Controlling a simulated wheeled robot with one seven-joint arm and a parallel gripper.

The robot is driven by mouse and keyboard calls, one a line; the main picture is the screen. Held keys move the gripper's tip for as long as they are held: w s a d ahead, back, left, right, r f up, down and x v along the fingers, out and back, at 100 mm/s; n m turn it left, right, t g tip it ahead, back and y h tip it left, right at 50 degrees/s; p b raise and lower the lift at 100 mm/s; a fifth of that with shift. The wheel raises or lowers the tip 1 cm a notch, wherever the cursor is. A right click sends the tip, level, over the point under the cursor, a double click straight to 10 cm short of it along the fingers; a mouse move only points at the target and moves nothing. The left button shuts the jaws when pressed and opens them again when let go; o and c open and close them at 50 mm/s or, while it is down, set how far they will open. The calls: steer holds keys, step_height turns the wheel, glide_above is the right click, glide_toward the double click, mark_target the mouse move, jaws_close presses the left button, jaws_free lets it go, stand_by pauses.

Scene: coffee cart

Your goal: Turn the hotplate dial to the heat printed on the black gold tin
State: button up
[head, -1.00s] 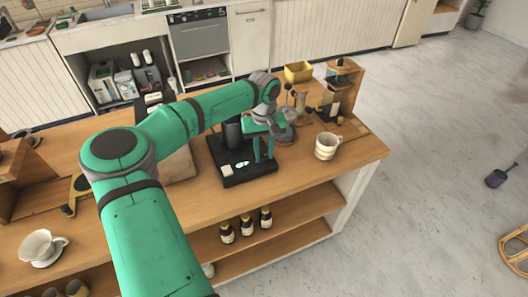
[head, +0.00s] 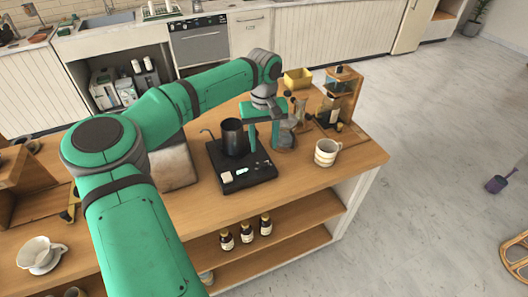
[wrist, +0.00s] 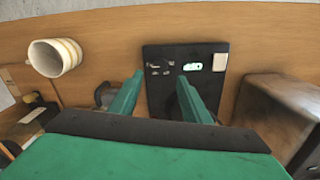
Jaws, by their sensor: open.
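The black hotplate (head: 262,171) sits on the wooden counter with a dark metal pot (head: 233,137) on it. In the wrist view the hotplate's front panel (wrist: 208,88) shows a lit green display, a pale square and small pale marks. My gripper (head: 263,143) is open and empty, over the right side of the hotplate. In the wrist view my gripper's two fingertips (wrist: 160,78) are spread in front of the panel, below the pale marks. I cannot identify a black gold tin or read any printed heat.
A striped cup (head: 327,152) stands right of the hotplate. A brown board or box (head: 172,166) is at its left. A wooden stand with glassware (head: 340,97) and a yellow box (head: 298,78) are behind. Three dark bottles (head: 246,231) stand on the shelf below.

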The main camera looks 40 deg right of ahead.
steer(key=shift+r, duration=1.5)
